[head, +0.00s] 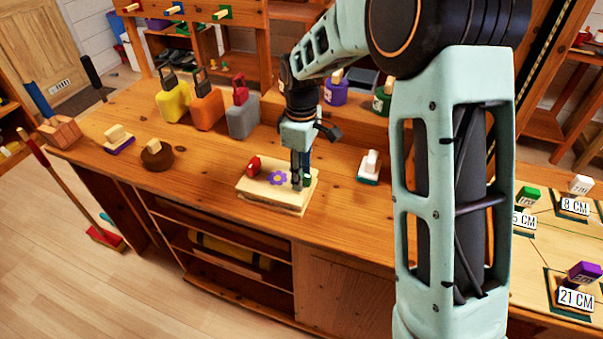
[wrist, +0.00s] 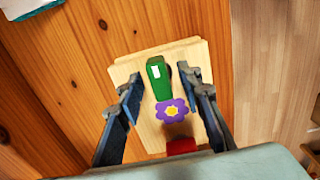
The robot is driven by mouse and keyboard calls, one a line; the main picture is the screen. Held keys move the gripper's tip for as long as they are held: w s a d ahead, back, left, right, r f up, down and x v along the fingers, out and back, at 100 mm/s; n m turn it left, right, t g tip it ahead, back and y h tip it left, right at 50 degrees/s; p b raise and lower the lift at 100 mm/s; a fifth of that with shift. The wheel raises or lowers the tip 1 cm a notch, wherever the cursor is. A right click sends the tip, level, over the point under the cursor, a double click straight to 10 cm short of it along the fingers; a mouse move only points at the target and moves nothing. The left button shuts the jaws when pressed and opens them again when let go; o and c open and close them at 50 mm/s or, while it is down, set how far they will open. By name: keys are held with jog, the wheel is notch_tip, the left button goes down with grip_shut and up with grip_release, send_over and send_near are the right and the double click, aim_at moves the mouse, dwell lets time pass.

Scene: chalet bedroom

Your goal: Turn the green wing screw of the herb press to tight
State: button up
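The herb press (head: 262,196) is a pale wooden block of stacked boards lying on the wooden counter. A purple flower with a yellow middle (wrist: 172,110) marks its top. The green wing screw (wrist: 158,80) stands near one end, with a small white mark on it; in the head view it is mostly hidden behind my fingers. A red wing screw (head: 253,164) is at the other end, and its edge shows in the wrist view (wrist: 181,146). My gripper (head: 300,182) points down over the green screw. Its fingers (wrist: 160,77) are open on either side, with visible gaps.
A white-topped stamp-like block (head: 369,165) stands right of the press. A round brown piece (head: 157,156) lies to the left. Yellow, orange and grey tag-shaped blocks (head: 206,106) stand behind. The counter just left of the press is clear.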

grip_shut()
jog(key=shift+m, duration=0.4)
jog(key=m, duration=0.3)
jog(key=shift+m, duration=0.3)
jog(key=m, duration=0.4)
jog(key=shift+m+p, duration=0.3)
jog(key=shift+p, duration=0.05)
jog(key=m, duration=0.4)
jog(key=shift+m, duration=0.3)
jog(key=m+p, duration=0.1)
jog(key=m, duration=0.3)
jog(key=shift+m, duration=0.3)
